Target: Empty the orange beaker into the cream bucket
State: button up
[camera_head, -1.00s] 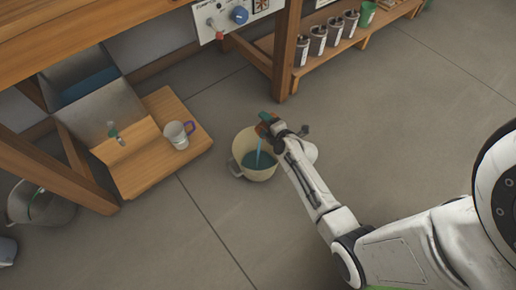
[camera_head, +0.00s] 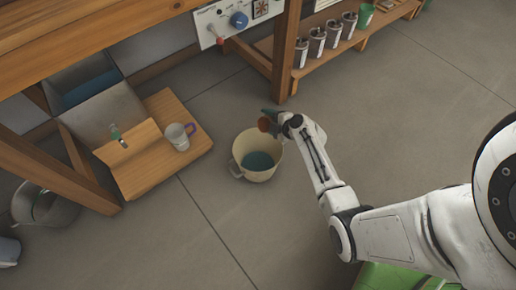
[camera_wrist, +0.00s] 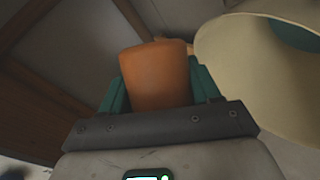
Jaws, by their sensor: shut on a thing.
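The cream bucket (camera_head: 245,148) stands on the grey floor with blue-green liquid (camera_head: 258,161) in its bottom. My gripper (camera_head: 270,118) is just above and beside its far right rim. My gripper is shut on the orange beaker (camera_head: 264,124), which is small and partly hidden in the head view. In the wrist view the orange beaker (camera_wrist: 156,76) sits between the two teal fingers, and the cream bucket (camera_wrist: 250,60) is close on the right with some of its liquid showing. The inside of the beaker is not visible, so I cannot tell what it holds.
A low wooden platform (camera_head: 150,180) left of the bucket bears a white mug with a purple handle (camera_head: 178,137). A wooden bench (camera_head: 130,30) rises behind it. Several dark canisters (camera_head: 317,42) line a low shelf at the back.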

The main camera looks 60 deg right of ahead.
notch_tip(320, 180, down, 2)
jog(key=m+y+b, duration=0.1)
jog(key=y+b, duration=0.1)
jog(key=shift+m+b, duration=0.3)
jog(key=shift+b, duration=0.1)
jog(key=shift+r+y, duration=0.3)
jog(key=shift+r, duration=0.15)
jog(key=shift+d+r+m, duration=0.1)
jog(key=shift+d+m, duration=0.05)
jog(key=shift+m, duration=0.25)
jog(key=shift+d+f+m+y+b, duration=0.6)
jog(key=shift+y+b, duration=0.2)
jog(key=shift+b, duration=0.15)
jog(key=shift+d+r, duration=0.35)
jog(key=shift+r, duration=0.25)
jog(key=shift+d+m+y, duration=0.25)
jog(key=shift+m+y, duration=0.25)
jog(key=shift+s+d+f+m+y, duration=0.25)
jog(key=shift+d+f+m+y, duration=0.7)
jog(key=shift+m, duration=0.25)
jog(key=shift+a, duration=0.1)
